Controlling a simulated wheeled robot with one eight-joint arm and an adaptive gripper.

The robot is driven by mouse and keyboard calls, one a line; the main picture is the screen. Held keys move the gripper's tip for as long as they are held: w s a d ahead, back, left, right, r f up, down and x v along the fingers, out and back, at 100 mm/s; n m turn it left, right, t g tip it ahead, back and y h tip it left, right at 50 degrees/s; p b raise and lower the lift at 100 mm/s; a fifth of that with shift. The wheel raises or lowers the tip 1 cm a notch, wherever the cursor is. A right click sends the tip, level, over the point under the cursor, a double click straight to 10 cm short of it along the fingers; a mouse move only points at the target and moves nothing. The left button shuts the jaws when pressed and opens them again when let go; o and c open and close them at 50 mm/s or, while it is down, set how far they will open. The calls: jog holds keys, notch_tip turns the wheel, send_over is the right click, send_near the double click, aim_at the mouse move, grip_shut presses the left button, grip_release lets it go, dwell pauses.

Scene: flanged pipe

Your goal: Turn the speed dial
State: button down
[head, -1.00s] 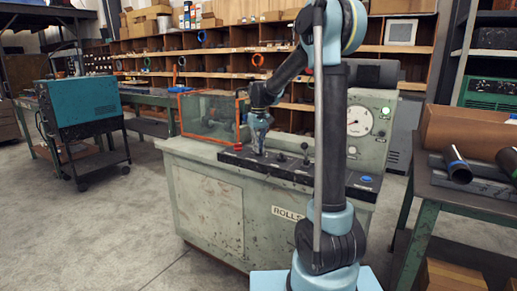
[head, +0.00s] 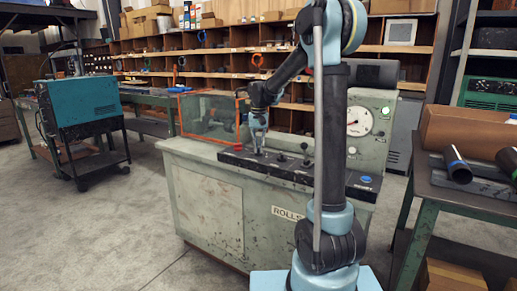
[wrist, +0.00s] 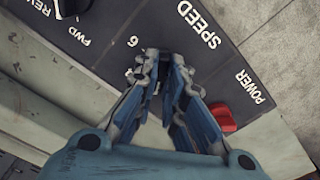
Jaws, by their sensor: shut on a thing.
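The speed dial is mostly hidden under my gripper (wrist: 165,65). It sits on the black control panel (wrist: 265,75) beside the white word SPEED (wrist: 198,24), and a figure 6 (wrist: 132,41) shows just left of the fingertips. My gripper points down at the panel and its fingers are closed in around the dial. In the head view my gripper (head: 258,148) stands over the left part of the panel (head: 328,178) on the green machine (head: 215,195). How far the dial is turned cannot be seen.
A red switch (wrist: 221,118) by the word POWER lies close to the right finger. A dark knob (wrist: 70,5) stands by REV and FWD at top left. Further along the panel are black knobs (head: 304,147) and a blue button (head: 366,180). A glass guard (head: 208,117) stands behind.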

jog(key=shift+w, duration=0.1)
jog(key=c, duration=1.7)
grip_release()
notch_tip(320, 180, up, 12)
jog(key=shift+d, duration=0.1)
